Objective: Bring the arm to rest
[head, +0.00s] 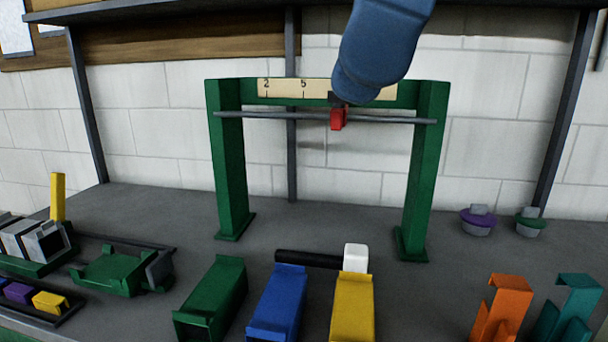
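My arm, a blue link, comes down from the top of the head view, right of centre. Its end is at the right part of the green gantry (428,160), in front of the scale strip. My gripper (338,100) shows only as a small dark part below the blue link. A red slider (338,119) sits on the grey rod (270,116) just under it. I cannot tell whether the gripper touches the slider or how far its fingers are apart.
Green, blue and yellow channels (353,305) stand in front of the gantry, near a black-and-white hammer-like tool (355,258). Orange (502,305) and teal brackets (570,305) stand at right. Purple (478,222) and green-rimmed knobs (530,223) lie behind. Green fixtures (110,272) fill the left. A shelf runs above.

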